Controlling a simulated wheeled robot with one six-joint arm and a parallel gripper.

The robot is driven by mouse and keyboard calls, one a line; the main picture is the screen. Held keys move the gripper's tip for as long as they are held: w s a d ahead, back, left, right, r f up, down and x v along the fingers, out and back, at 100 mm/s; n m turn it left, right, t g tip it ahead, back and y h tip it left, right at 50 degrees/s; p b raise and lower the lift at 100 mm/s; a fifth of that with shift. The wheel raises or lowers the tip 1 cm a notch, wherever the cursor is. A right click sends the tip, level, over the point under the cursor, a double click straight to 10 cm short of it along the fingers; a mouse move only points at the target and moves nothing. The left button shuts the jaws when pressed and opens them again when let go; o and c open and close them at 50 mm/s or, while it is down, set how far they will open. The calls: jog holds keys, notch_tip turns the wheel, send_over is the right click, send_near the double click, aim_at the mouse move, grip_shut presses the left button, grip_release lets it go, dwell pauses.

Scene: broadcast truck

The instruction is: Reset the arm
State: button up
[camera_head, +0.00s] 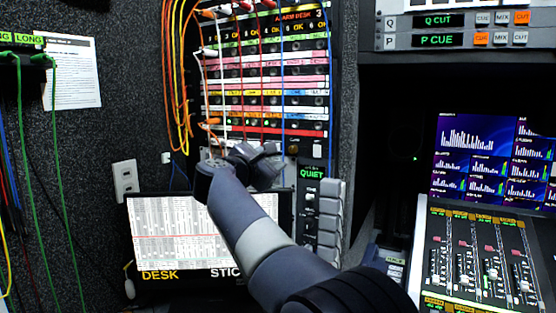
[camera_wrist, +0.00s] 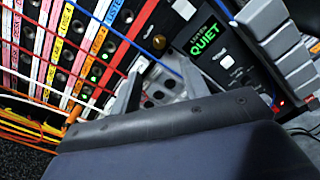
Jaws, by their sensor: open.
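My arm reaches up from the bottom right in the head view. It ends in my dark grey gripper (camera_head: 258,163), which is open, with nothing seen in it. The gripper is in front of the lower edge of the patch panel (camera_head: 265,80), just above the screen labelled DESK (camera_head: 165,232). In the wrist view, my own dark housing fills the bottom and hides much of what lies below. The patch panel (camera_wrist: 75,50) is at upper left there, and the green QUIET display (camera_wrist: 207,40) is at upper right. I cannot tell whether the gripper touches anything.
Orange, red, white and blue cables (camera_head: 178,80) hang at the panel, close to my gripper. A keypad (camera_head: 329,210) stands right of the gripper. A wall switch (camera_head: 126,182) is at left. A fader console (camera_head: 480,255) and a bright monitor (camera_head: 480,160) are at right.

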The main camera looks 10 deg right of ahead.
aim_at(292, 150)
jog(key=shift+s+a, duration=0.1)
jog(key=shift+s, duration=0.05)
jog(key=p+x, duration=0.2)
jog(key=x, duration=0.9)
jog(key=shift+r, duration=0.1)
jog(key=shift+s+a, duration=0.1)
